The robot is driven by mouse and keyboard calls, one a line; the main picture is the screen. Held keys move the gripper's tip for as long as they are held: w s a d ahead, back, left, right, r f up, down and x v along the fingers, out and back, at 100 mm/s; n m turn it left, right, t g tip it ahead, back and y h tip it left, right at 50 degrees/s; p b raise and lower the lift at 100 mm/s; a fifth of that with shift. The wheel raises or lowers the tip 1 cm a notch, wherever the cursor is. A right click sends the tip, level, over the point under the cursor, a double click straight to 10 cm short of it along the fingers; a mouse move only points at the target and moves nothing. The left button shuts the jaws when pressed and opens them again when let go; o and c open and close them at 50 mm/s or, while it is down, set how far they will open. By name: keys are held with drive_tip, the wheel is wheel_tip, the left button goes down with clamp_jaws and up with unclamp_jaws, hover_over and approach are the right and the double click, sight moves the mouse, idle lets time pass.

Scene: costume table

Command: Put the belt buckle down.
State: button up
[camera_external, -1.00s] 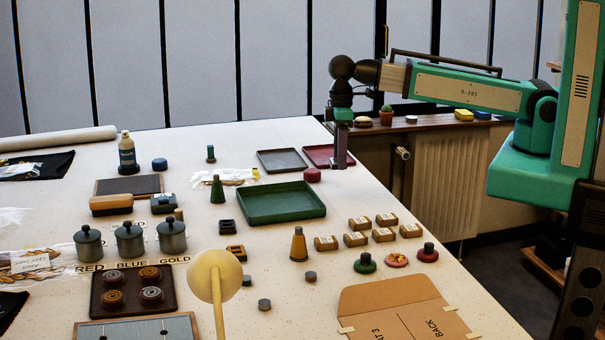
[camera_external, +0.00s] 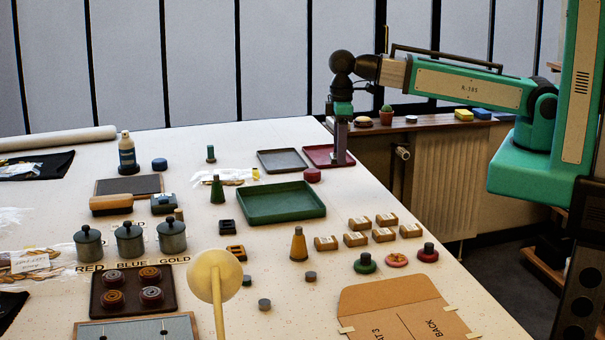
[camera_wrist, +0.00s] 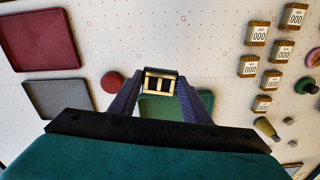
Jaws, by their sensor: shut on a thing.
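The belt buckle (camera_wrist: 160,83) is a small brass-coloured frame with dark slots. In the wrist view it sits between the fingertips of my gripper (camera_wrist: 158,92), which is shut on it. In the outside view my gripper (camera_external: 340,160) points down at the far right of the table, in front of the dark red tray (camera_external: 322,150). The buckle is too small to make out there. The wrist view shows the red tray (camera_wrist: 38,40) at upper left and the green tray (camera_wrist: 203,98) partly hidden behind my fingers.
A grey tray (camera_external: 282,160) lies left of the red tray. A red round piece (camera_external: 312,175) stands near my gripper. Several small labelled boxes (camera_external: 384,235) stand nearer the camera.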

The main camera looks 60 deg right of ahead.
drive_tip(key=shift+s+a+f, duration=0.15)
drive_tip(key=shift+s+f, duration=0.05)
drive_tip(key=shift+s, duration=0.05)
drive_tip(key=s+a+f, duration=0.1)
drive_tip(key=s+a, duration=0.1)
drive_tip(key=a, duration=0.1)
drive_tip(key=s+a+f+n+b, duration=0.1)
drive_tip(key=s+a, duration=0.1)
drive_tip(key=a, duration=0.1)
drive_tip(key=s+a+f+n+b, duration=0.1)
drive_tip(key=s+a+f, duration=0.1)
drive_tip(key=a, duration=0.1)
drive_tip(key=shift+s+a, duration=0.1)
drive_tip(key=shift+s, duration=0.15)
drive_tip(key=b, duration=0.3)
hover_over(287, 211)
drive_tip(key=shift+s+d+f, duration=0.2)
drive_tip(key=shift+s+f, duration=0.15)
drive_tip(key=shift+f, duration=0.3)
drive_tip(key=shift+w, duration=0.1)
drive_tip(key=shift+w+a, duration=0.15)
drive_tip(key=shift+w+a+f+b, duration=0.1)
drive_tip(key=shift+f+b, duration=0.25)
drive_tip(key=shift+f, duration=0.05)
drive_tip(key=shift+f+b, duration=0.85)
drive_tip(key=shift+f, duration=0.55)
